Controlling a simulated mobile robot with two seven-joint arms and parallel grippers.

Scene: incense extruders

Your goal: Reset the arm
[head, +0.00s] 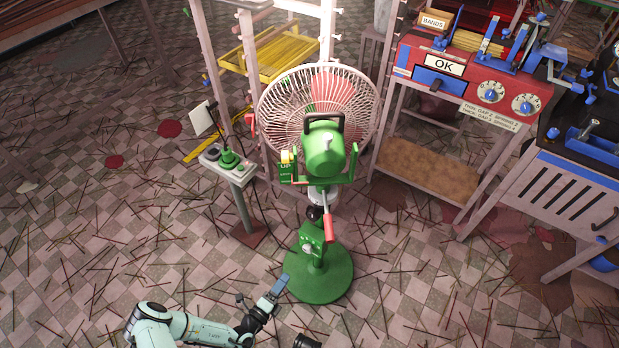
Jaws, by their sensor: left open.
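My left arm comes in at the bottom left, and my left gripper (276,289) is low in the picture, just left of the green fan's round base (320,285). It is open, and I see nothing held in it. Its fingertips look close to the base's edge; I cannot tell whether they touch. The fan (325,145) stands upright, with a white wire cage, a green motor housing and a red lever on its stem. My right gripper is not in view.
A red machine marked OK (470,75) stands on a table at the right, beside a grey bench (580,190). Thin sticks litter the checkered floor (130,220). The left floor is otherwise fairly open.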

